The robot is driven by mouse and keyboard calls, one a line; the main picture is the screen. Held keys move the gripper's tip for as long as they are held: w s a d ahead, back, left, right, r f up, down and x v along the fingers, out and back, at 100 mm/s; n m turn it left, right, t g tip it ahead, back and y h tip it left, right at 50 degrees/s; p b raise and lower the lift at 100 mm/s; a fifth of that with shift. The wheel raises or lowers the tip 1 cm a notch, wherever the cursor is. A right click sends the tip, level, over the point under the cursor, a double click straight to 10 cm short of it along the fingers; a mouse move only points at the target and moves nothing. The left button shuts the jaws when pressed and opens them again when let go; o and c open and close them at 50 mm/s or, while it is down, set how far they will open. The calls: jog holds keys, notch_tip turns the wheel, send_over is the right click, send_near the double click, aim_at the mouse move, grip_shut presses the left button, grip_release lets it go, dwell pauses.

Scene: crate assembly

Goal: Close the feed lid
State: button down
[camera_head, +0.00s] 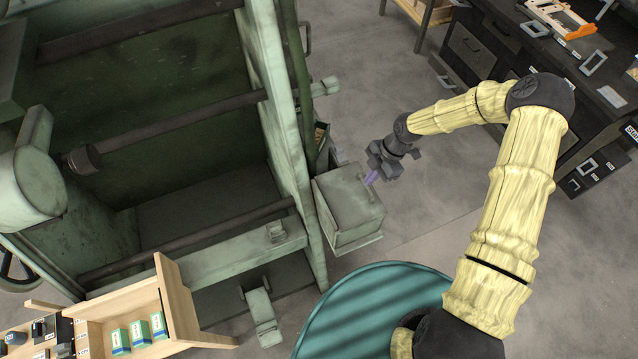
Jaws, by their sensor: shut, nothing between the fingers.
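A grey-green feed box (360,233) is fixed to the right side of the large green machine. Its flat top, which looks like the feed lid (345,197), lies over the box. I cannot tell whether a small gap remains under it. My gripper (370,179) is at the box's upper right edge, with its purple fingertips shut and empty. The fingertips are at or just above the lid's edge; whether they touch is unclear. My yellow-sleeved arm reaches in from the right.
The green machine frame (275,110) fills the left. A wooden shelf (180,300) with small green boxes stands at the lower left. A dark workbench (510,45) with tools is at the upper right. Grey floor (355,90) is clear between machine and bench.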

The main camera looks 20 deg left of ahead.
jog(key=r, duration=0.1)
jog(key=r+p, duration=0.2)
jog(key=r, duration=0.1)
jog(key=shift+s+a, duration=0.15)
jog(key=shift+a, duration=0.1)
jog(key=w+d+b+v, duration=0.1)
jog(key=b+v, duration=0.1)
jog(key=v, duration=0.7)
jog(key=shift+d+b, duration=0.4)
jog(key=shift+w+f, duration=0.15)
jog(key=shift+w, duration=0.05)
jog(key=s+d+r+m+t+h, duration=0.1)
jog(key=s+d+r+m+t, duration=0.1)
jog(key=s+d+r+m, duration=0.5)
jog(key=s+d+r+m+t+h, duration=0.2)
jog(key=s+d+r+m, duration=0.5)
jog(key=m, duration=1.2)
jog(key=s+r+t, duration=0.1)
jog(key=s, duration=0.1)
jog(key=shift+s+d+m, duration=0.3)
jog(key=shift+d, duration=0.05)
